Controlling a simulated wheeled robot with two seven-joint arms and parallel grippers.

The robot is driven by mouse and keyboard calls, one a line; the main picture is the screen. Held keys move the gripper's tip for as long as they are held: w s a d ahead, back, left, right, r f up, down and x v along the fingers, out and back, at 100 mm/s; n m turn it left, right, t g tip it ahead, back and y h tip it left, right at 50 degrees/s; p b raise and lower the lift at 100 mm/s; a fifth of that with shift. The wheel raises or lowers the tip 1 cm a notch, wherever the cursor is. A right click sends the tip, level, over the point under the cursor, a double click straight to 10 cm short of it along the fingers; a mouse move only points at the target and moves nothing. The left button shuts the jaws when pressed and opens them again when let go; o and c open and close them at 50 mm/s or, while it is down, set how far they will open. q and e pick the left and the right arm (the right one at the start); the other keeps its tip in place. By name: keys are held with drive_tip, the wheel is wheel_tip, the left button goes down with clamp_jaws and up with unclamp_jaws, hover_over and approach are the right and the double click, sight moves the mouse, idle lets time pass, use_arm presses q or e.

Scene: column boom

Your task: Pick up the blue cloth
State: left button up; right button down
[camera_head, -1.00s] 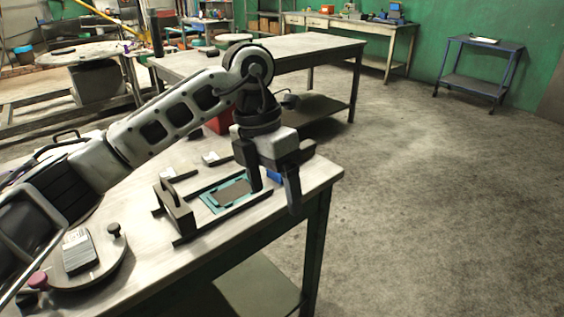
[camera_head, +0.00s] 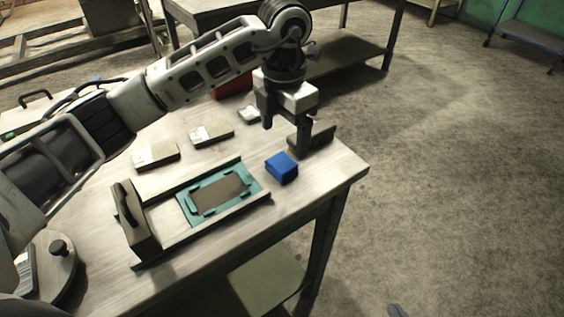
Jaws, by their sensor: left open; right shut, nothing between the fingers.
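The blue cloth (camera_head: 282,168), a small folded block, lies on the workbench (camera_head: 330,178) near its right end. My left gripper (camera_head: 286,134) points down with its fingers apart and empty. It is just behind the cloth in the picture, and its nearer finger ends close to the cloth's upper right edge. I cannot tell its exact height above the bench. Only a small dark tip of what appears to be my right gripper (camera_head: 397,311) shows at the bottom edge, away from the bench; it is shut and empty.
A teal frame with a brown panel (camera_head: 220,193) sits between dark rails left of the cloth. A brown block (camera_head: 318,139) stands behind the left gripper's nearer finger. Small pale boxes (camera_head: 211,134) lie behind the rails. Open floor lies right of the bench.

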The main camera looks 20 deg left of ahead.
sight(282, 161)
use_arm(q)
drive_tip(key=shift+s+a+f+p, duration=0.1)
drive_tip(key=shift+f+p, duration=0.25)
drive_tip(key=shift+f, duration=1.6)
drive_tip(key=shift+s+a+f+p, duration=0.1)
drive_tip(key=shift+f+p, duration=0.2)
drive_tip(key=shift+f, duration=1.6)
drive_tip(key=c, duration=1.1)
